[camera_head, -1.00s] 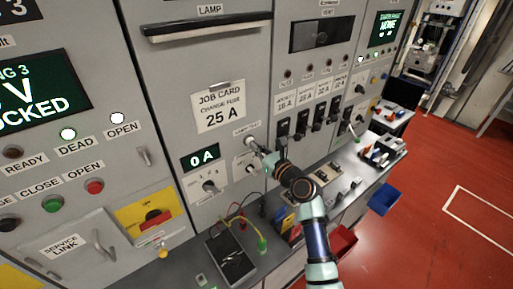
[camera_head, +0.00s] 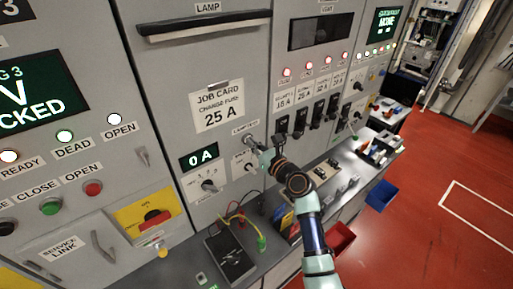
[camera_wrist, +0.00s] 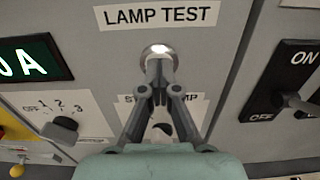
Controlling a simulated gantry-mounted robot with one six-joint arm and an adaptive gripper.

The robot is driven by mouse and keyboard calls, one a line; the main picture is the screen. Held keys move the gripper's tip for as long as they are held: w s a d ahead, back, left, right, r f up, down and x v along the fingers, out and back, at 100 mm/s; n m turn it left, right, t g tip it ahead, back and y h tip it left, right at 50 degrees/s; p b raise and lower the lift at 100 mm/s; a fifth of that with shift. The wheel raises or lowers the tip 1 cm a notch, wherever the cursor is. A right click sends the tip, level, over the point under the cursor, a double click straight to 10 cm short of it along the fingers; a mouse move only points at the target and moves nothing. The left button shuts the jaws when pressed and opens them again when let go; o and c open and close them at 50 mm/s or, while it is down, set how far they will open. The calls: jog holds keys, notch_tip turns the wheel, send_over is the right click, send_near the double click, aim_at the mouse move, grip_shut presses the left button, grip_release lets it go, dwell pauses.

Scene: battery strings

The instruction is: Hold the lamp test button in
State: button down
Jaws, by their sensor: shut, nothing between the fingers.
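The lamp test button (camera_wrist: 159,50) is a round button in a bright metal ring, just under the LAMP TEST label (camera_wrist: 156,15) in the wrist view. My gripper (camera_wrist: 160,64) is shut and empty. Its fingertips are at the button's face and cover its lower part; they appear to press on it. In the head view my gripper (camera_head: 254,144) reaches the panel just below the small label, and the button is mostly hidden there.
The 0 A display (camera_head: 204,159) and a rotary knob (camera_wrist: 60,129) are left of my gripper. Black ON/OFF switches (camera_wrist: 292,100) are to its right. A bench (camera_head: 270,215) below carries a meter (camera_head: 231,257) with leads, and coloured parts.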

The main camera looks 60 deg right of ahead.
jog(key=shift+w+a+f, duration=0.1)
jog(key=shift+w+a, duration=0.05)
jog(key=shift+w, duration=0.05)
dwell(0.6)
jog(key=p+v, duration=0.3)
jog(key=v, duration=1.1)
jog(key=shift+s, duration=0.2)
